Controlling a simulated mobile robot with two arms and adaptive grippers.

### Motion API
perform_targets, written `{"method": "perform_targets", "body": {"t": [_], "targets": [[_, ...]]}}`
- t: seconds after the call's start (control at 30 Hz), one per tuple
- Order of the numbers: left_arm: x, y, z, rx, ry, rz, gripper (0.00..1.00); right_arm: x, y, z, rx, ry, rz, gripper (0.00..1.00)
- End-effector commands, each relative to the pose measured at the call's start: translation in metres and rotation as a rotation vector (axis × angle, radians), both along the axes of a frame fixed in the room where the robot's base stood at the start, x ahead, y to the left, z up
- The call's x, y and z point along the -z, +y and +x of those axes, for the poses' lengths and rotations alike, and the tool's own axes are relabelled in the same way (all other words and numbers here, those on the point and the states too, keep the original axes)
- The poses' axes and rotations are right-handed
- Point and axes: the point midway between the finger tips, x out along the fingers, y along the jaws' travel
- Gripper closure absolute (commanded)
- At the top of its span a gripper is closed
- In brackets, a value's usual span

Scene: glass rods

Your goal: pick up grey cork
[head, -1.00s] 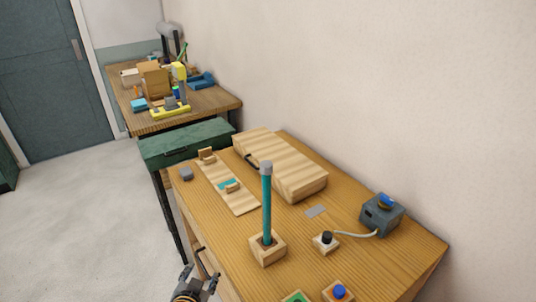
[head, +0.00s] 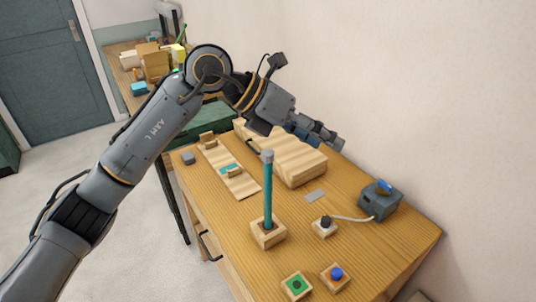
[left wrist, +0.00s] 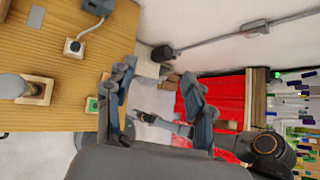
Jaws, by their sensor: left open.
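A teal rod (head: 268,195) stands upright in a wooden block (head: 268,233) on the table, with a grey cork-like cap (head: 267,156) on top. The cap also shows in the left wrist view (left wrist: 12,87), at the left edge. A separate small grey block (head: 187,158) lies at the table's left edge; I cannot tell its kind. My left gripper (head: 328,139) is open, up over the back of the table beyond the rod, apart from the cap. Its fingers frame empty space in the left wrist view (left wrist: 160,95). A dark arm part lies beyond them, perhaps my right gripper.
Green (head: 296,287) and blue (head: 336,276) button blocks sit at the front.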

Motion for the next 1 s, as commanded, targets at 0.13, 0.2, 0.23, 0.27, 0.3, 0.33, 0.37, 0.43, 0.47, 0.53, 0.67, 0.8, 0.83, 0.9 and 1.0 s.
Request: {"method": "perform_targets", "body": {"t": [0.13,0.2,0.23,0.27,0.3,0.33,0.37,0.43,0.47,0.53,0.67,0.8,0.83,0.9,1.0], "targets": [[-0.002,0.056,0.037,-0.118,-0.098,0.35,0.46,0.0,0.0,0.0,0.0,0.001,0.0,0.6],[-0.007,0.08,0.048,-0.172,-0.121,0.466,0.46,0.0,0.0,0.0,0.0,0.001,0.0,0.6],[-0.01,0.088,0.051,-0.192,-0.127,0.505,0.46,0.0,0.0,0.0,0.0,0.001,0.0,0.6],[-0.012,0.096,0.054,-0.211,-0.132,0.54,0.46,0.0,0.0,0.0,0.0,0.001,0.0,0.6],[-0.015,0.104,0.057,-0.231,-0.134,0.577,0.46,0.0,0.001,0.0,0.0,0.001,0.001,0.6],[-0.017,0.109,0.058,-0.245,-0.138,0.597,0.46,0.0,0.001,0.0,0.0,0.001,0.001,0.6],[-0.018,0.113,0.059,-0.255,-0.138,0.614,0.46,0.0,0.001,0.0,0.0,0.001,0.001,0.6],[-0.016,0.118,0.062,-0.269,-0.139,0.638,0.46,-0.002,0.003,0.0,0.001,0.001,0.003,0.6],[-0.013,0.118,0.063,-0.271,-0.137,0.643,0.46,-0.004,0.003,0.0,0.001,0.001,0.004,0.6],[-0.003,0.116,0.066,-0.269,-0.135,0.648,0.46,-0.009,0.005,0.0,0.001,0.001,0.006,0.6],[0.021,0.108,0.073,-0.267,-0.134,0.645,0.46,-0.019,0.008,0.0,0.001,0.001,0.009,0.6],[0.044,0.102,0.08,-0.267,-0.136,0.643,0.46,-0.027,0.008,0.0,0.0,0.0,0.01,0.6],[0.047,0.101,0.081,-0.267,-0.137,0.643,0.46,-0.028,0.008,0.0,0.0,0.0,0.01,0.6],[0.054,0.099,0.083,-0.268,-0.138,0.642,0.46,-0.029,0.008,0.0,0.0,0.0,0.01,0.6],[0.059,0.098,0.085,-0.268,-0.139,0.641,0.46,-0.03,0.008,0.0,0.0,0.0,0.01,0.6]]}}
